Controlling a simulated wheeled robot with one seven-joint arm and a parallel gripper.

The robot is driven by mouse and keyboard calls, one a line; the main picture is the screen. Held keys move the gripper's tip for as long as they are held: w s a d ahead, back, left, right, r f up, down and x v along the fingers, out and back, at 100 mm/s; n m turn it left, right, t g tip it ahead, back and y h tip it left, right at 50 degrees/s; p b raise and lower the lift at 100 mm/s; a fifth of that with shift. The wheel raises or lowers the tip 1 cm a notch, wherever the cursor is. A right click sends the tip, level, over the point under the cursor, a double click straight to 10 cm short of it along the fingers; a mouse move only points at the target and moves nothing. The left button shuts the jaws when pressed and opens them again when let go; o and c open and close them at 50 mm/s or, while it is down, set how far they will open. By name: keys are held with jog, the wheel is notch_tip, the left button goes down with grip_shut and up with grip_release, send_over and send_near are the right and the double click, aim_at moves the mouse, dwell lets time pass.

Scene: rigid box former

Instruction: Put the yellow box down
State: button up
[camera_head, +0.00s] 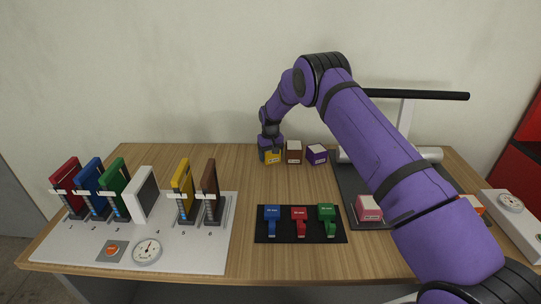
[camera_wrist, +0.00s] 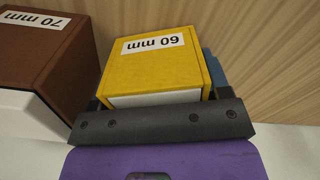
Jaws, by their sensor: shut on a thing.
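The yellow box (camera_wrist: 155,68) has a white label reading 60 mm and shows close up in the wrist view. In the head view the yellow box (camera_head: 273,157) is at the back of the table, at the left end of a short row of boxes. My gripper (camera_head: 270,150) is over it from above and behind, shut on it. In the wrist view the dark jaw bar of my gripper (camera_wrist: 160,122) lies across the near side of the box. The fingertips are mostly hidden, and I cannot tell whether the box touches the table.
A brown box (camera_wrist: 40,52) labelled 70 mm stands close beside the yellow box, and a purple box (camera_head: 317,154) is beyond it. Coloured upright panels stand on a white board (camera_head: 205,262) at left. A black mat (camera_head: 340,238) holds three coloured tools. The table's middle (camera_head: 240,180) is clear.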

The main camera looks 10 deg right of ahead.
jog(key=o, duration=0.7)
jog(key=shift+f, duration=0.1)
